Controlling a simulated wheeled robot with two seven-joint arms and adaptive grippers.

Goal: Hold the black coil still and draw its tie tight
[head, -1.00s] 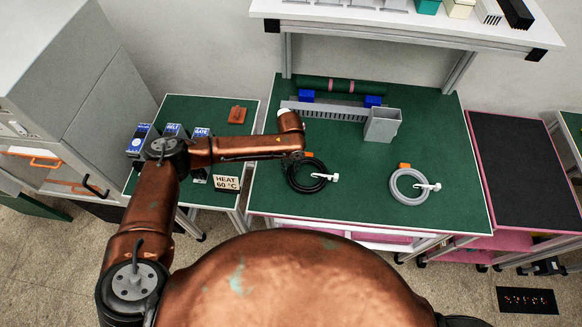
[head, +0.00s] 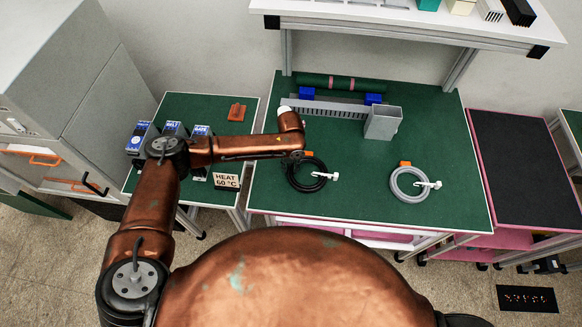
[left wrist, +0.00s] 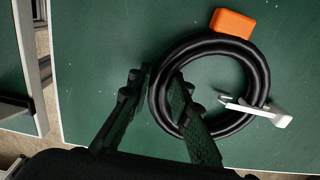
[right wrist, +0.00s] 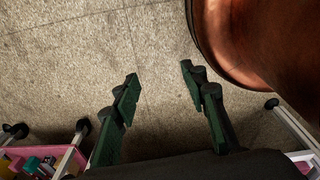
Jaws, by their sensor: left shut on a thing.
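The black coil (head: 318,184) lies flat on the green bench top at its front left, partly under my left arm in the head view. In the left wrist view the coil (left wrist: 258,75) shows as a thick black ring. Its white tie (left wrist: 268,112) crosses the right side of the ring, with the tie's wider end sticking outward. My left gripper (left wrist: 160,82) has one finger outside the ring and one inside, shut on the ring's left side. My right gripper (right wrist: 158,74) is open and empty above the floor. It is not in the head view.
An orange block (left wrist: 233,23) sits beside the coil. A grey coil (head: 396,195) with a white tie lies to the right. A grey open box (head: 383,124) and a slotted grey rail (head: 335,111) stand behind.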

